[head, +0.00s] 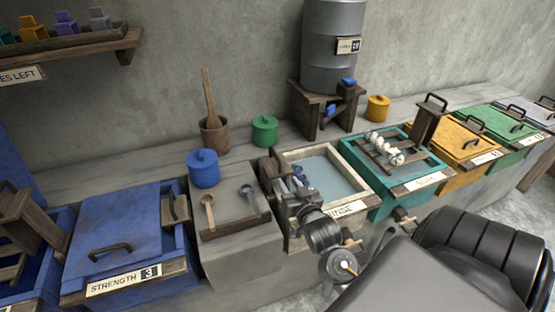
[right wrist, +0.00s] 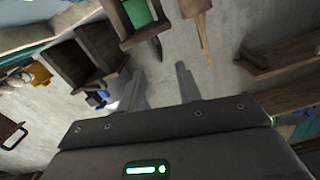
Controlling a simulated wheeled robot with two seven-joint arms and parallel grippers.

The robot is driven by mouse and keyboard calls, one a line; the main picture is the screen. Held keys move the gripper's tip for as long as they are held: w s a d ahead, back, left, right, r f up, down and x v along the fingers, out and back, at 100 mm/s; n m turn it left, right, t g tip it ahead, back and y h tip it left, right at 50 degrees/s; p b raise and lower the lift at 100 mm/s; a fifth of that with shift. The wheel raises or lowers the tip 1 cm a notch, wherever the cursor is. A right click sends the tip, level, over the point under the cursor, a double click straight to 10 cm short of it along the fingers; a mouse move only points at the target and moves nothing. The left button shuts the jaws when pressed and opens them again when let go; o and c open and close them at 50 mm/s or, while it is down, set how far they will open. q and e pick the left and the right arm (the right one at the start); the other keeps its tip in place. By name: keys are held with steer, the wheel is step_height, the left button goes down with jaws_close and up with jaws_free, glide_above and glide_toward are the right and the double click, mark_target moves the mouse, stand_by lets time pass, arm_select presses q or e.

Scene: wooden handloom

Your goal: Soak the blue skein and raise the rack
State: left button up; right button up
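No blue skein can be made out in either view. A pale, whitish skein (head: 384,148) lies on a wooden rack (head: 410,158) in the teal tank (head: 383,205), labelled like "SOAK". That rack has an upright post with a dark handle (head: 432,105). My right gripper (head: 288,178) is over the left side of the pale-framed rinse tank (head: 358,188), close to a wooden post with a handle (head: 271,163). In the right wrist view its two fingers (right wrist: 161,85) are apart with nothing between them. My left gripper is not in view.
At left stands a blue tank (head: 125,290) with a closed blue lid (head: 110,225) marked "STRENGTH 3". A grey barrel (head: 333,50) stands behind. Yellow (head: 450,140) and green (head: 505,120) lidded tanks are at right.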

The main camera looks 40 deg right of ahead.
mark_target(281, 164)
steer(key=x, duration=0.3)
steer(key=r+p+x, duration=0.1)
steer(key=x, duration=0.3)
steer(key=d+x, duration=0.1)
steer(key=x, duration=0.3)
steer(key=shift+w+r, duration=0.15)
steer(key=shift+r, duration=0.1)
jaws_close()
